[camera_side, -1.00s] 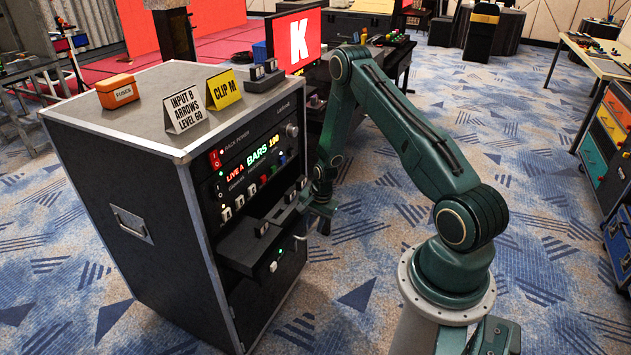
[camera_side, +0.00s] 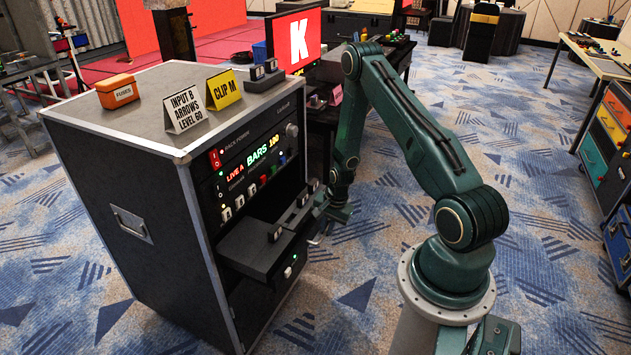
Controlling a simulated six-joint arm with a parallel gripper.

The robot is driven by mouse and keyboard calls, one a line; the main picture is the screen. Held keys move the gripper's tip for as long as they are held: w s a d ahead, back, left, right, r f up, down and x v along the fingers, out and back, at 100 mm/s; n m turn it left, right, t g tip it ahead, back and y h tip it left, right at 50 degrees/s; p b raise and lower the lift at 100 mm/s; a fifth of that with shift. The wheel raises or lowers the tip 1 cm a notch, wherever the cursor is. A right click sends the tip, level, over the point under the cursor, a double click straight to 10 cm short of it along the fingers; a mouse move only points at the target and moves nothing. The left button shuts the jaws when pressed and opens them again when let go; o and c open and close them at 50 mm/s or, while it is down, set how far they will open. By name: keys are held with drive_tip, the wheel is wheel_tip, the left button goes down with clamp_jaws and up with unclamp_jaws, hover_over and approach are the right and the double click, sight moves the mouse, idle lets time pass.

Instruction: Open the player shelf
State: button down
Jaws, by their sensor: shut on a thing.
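The black rack case (camera_side: 130,180) stands at the left with its control front turned to the right. The player shelf (camera_side: 258,252) is a dark tray low on that front. It sticks out of the rack, with small dark blocks on top. My gripper (camera_side: 326,213) is at the shelf's outer right end, low in front of the rack. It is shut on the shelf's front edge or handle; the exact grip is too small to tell. The fingertips are partly hidden.
Above the shelf is a panel with buttons and lit text (camera_side: 255,165). Two signs (camera_side: 185,108) and an orange fuse box (camera_side: 118,92) sit on the rack top. A dark desk with a red K screen (camera_side: 297,42) stands behind.

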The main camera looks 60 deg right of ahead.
drive_tip(key=s, duration=0.9)
drive_tip(key=c, duration=1.5)
unclamp_jaws()
drive_tip(key=shift+r, duration=0.1)
drive_tip(key=shift+s+r, duration=0.45)
drive_tip(key=shift+r, duration=1.8)
drive_tip(key=shift+s+r, duration=0.45)
drive_tip(key=shift+r, duration=1.75)
drive_tip(key=shift+s+r, duration=0.45)
drive_tip(key=shift+r, duration=1.8)
